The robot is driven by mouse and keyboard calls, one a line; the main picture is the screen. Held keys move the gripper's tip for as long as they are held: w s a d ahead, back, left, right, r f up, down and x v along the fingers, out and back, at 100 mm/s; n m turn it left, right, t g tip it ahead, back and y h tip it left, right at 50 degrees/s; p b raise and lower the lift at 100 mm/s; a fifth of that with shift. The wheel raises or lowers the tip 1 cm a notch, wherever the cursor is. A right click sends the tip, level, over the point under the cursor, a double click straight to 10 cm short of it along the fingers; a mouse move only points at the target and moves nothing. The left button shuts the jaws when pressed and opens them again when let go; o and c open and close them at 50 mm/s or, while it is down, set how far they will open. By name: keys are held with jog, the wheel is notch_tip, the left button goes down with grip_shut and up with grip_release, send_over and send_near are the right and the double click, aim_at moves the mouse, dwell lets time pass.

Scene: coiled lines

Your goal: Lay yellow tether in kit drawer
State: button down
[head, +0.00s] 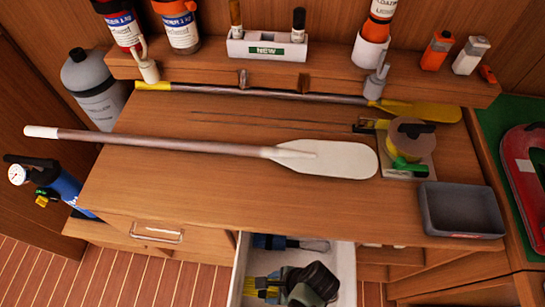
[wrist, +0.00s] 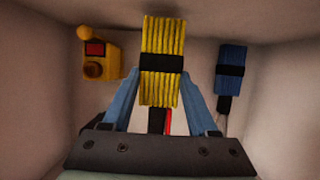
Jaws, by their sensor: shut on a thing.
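The yellow tether (wrist: 162,88) is a coiled bundle with a black band around its middle. It is between the two blue fingers of my gripper (wrist: 163,75) in the wrist view, and the fingers are shut on it. In the head view the tether (head: 262,287) shows beside my dark gripper, inside the open kit drawer (head: 347,268). Pale drawer walls surround it in the wrist view. I cannot tell whether the tether touches the drawer floor. My wrist hides part of the drawer in the head view.
A blue coil (wrist: 231,70) with a black band lies to the right in the drawer, and a yellow device (wrist: 98,60) with a red panel lies to the left. On the bench above are a white-bladed paddle (head: 325,158) and a grey tray (head: 460,209).

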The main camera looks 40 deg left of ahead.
jog(key=shift+f+b, duration=4.35)
jog(key=shift+b, duration=0.05)
jog(key=shift+f+b, duration=0.35)
jog(key=shift+f, duration=0.2)
jog(key=shift+c, duration=0.5)
grip_release()
jog(key=p+v, duration=0.2)
jog(key=v, duration=1.1)
jog(key=shift+s+a+p, duration=0.1)
jog(key=shift+p, duration=0.25)
